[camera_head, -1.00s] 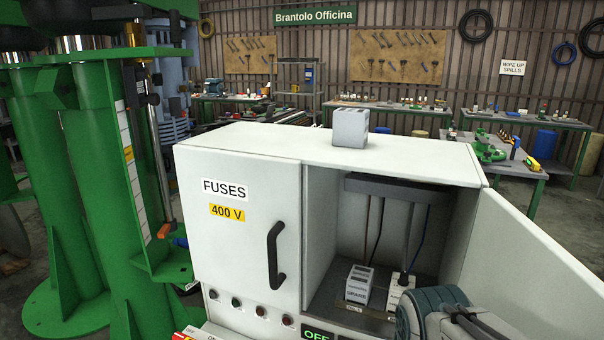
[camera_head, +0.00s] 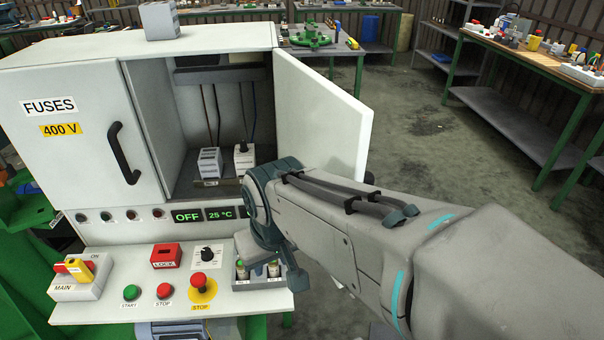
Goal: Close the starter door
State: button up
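The starter door is the plain white door (camera_head: 325,110) on the right of the cabinet (camera_head: 150,57). It stands wide open, swung out to the right from the edge of the open compartment (camera_head: 158,110). My arm comes in from the right in front of the door's lower part and ends in a dark teal wrist joint by the compartment's lower right corner. I cannot tell whether any part of my arm touches the door.
The FUSES door (camera_head: 75,140) with its black handle is shut. Two small blocks (camera_head: 210,162) (camera_head: 244,156) stand inside the compartment. The control ledge (camera_head: 110,309) with buttons juts out below. A grey box (camera_head: 159,20) sits on top. The floor right of the door is clear.

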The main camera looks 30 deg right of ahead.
aim_at(323, 126)
jog(key=u, duration=2.6)
jog(key=k, duration=1.15)
jog(key=z, duration=1.05)
jog(key=k, duration=0.25)
jog(key=z, duration=1.05)
